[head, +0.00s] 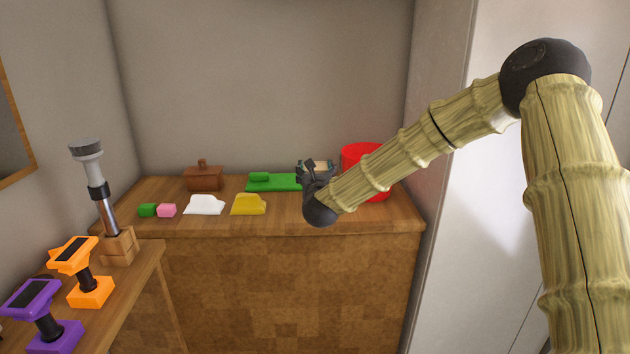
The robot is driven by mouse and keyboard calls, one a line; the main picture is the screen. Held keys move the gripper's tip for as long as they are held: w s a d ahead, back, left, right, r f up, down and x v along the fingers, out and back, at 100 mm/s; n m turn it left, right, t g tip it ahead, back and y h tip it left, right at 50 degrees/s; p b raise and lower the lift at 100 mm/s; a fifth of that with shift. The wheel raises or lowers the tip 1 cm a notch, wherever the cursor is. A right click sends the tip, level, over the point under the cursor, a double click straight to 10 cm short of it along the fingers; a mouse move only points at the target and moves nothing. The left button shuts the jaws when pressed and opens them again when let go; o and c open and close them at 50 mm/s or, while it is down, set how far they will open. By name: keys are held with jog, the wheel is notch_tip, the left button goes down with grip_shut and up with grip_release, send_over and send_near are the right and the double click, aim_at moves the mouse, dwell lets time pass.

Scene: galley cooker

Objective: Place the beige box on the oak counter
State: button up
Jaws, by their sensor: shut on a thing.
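My gripper (315,167) is over the back right part of the oak counter (280,214), at the end of my arm reaching in from the right. It is shut on a small beige box (317,164), of which only a little shows between the fingers. The gripper body hides the rest of it. I cannot tell whether the box touches the counter or is held above it.
A red container (361,157) stands right behind my arm. A green item (272,183) lies left of my gripper. Further left are yellow (248,205) and white (204,205) pieces, pink (166,210) and green (147,210) blocks, and a brown box (203,179).

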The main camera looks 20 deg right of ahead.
jog(key=shift+w+f, duration=0.2)
jog(key=shift+w, duration=0.15)
jog(key=shift+f, duration=1.55)
jog(key=shift+f, duration=0.15)
jog(key=o, duration=1.1)
